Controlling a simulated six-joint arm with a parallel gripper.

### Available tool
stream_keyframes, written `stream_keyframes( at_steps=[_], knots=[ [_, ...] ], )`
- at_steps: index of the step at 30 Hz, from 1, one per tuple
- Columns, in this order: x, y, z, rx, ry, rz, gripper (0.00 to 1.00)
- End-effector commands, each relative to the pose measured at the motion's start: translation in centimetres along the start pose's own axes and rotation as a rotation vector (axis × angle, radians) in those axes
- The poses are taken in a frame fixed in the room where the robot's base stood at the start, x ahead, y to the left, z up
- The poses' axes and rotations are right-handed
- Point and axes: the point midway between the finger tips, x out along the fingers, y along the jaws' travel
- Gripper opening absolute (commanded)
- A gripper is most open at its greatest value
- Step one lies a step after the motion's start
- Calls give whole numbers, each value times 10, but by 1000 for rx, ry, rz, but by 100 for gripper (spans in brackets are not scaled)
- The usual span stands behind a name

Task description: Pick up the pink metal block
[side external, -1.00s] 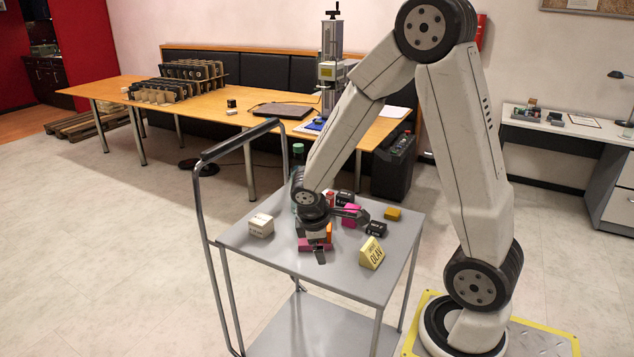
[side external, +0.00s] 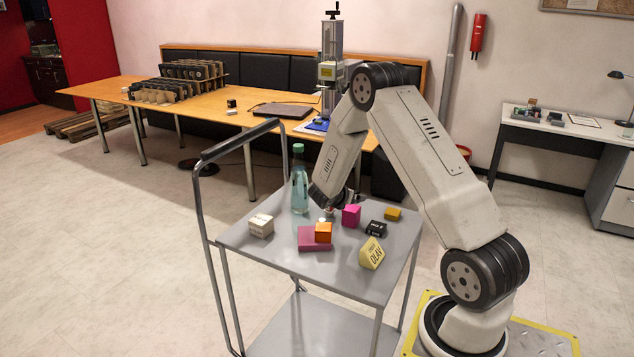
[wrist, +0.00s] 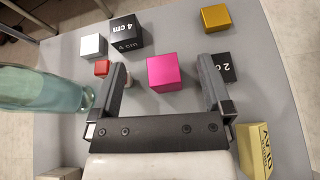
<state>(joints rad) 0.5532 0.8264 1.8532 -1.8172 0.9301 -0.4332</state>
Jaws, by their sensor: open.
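The pink metal block (side external: 351,215) is a small magenta cube on the grey cart top, right of the bottle in the side view. In the wrist view the pink block (wrist: 164,73) lies ahead of my gripper (wrist: 160,80), within the width between its two black fingers. The fingers are wide apart and hold nothing. How high they are above the cart top I cannot tell. In the side view my gripper is mostly hidden behind my arm, on the far side of the cart.
A clear bottle (wrist: 45,88) stands close left of the left finger. A black block (wrist: 225,67) sits beside the right finger. Black, white, red and gold blocks (wrist: 216,18) lie farther off. An orange cube (side external: 323,232) and a yellow wedge (side external: 371,253) are on the cart (side external: 285,255).

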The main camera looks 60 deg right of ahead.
Motion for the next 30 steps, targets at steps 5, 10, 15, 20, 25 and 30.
stream_keyframes(
  at_steps=[5, 10, 15, 20, 25, 30],
  knots=[
    [18, 4, 6, -73, -59, 28, 100],
    [22, 5, 7, -89, -72, 36, 100],
    [23, 5, 4, -89, -71, 36, 100],
    [28, 4, -7, -89, -71, 36, 100],
    [34, 3, -19, -89, -71, 35, 100],
    [37, 3, -24, -87, -71, 36, 100]
  ],
)
